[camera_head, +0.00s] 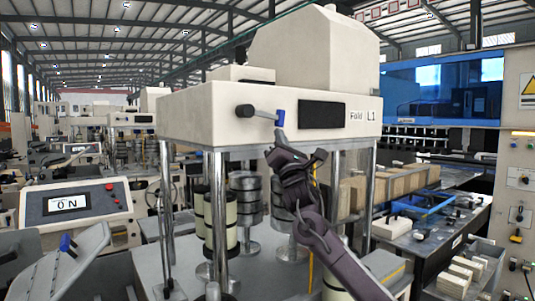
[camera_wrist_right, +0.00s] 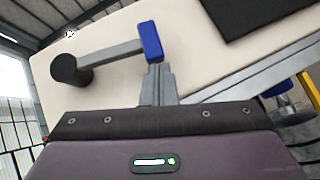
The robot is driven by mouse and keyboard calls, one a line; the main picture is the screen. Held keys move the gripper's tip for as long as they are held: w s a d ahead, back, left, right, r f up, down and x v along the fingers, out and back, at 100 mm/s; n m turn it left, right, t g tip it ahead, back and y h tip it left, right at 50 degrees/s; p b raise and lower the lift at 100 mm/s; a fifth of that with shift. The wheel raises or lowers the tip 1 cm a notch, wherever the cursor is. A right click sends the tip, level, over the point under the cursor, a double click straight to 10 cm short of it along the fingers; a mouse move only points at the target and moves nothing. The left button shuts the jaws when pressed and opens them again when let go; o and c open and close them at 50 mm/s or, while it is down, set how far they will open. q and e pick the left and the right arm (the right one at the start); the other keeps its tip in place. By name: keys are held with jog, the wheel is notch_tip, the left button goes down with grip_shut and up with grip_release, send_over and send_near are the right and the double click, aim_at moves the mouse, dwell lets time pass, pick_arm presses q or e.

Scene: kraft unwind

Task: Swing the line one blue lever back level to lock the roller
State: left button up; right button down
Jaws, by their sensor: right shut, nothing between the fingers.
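The line one lever (camera_head: 263,114) is on the front of the cream machine housing (camera_head: 185,115) marked "Fold L1". Its grey bar runs right from a black round pivot (camera_head: 245,110) to a blue end (camera_head: 280,118), dipping slightly. In the right wrist view the blue end (camera_wrist_right: 151,41) stands at the far end of the bar (camera_wrist_right: 110,53). My right gripper (camera_head: 280,134) is shut and empty, its tips just below the blue end. In the wrist view the closed fingers (camera_wrist_right: 155,72) meet the blue end's lower edge; I cannot tell whether they touch. My left gripper is out of view.
Metal posts (camera_head: 217,220) hold up the housing. Cream and dark rolls (camera_head: 247,200) stand beneath it. A bench with trays (camera_head: 470,275) is at right.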

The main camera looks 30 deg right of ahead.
jog(key=shift+d+r, duration=0.3)
jog(key=shift+r, duration=0.2)
jog(key=shift+d+r, duration=0.25)
jog(key=shift+r, duration=0.2)
jog(key=shift+s+r, duration=0.15)
jog(key=shift+r, duration=0.05)
jog(key=shift+d+f, duration=0.1)
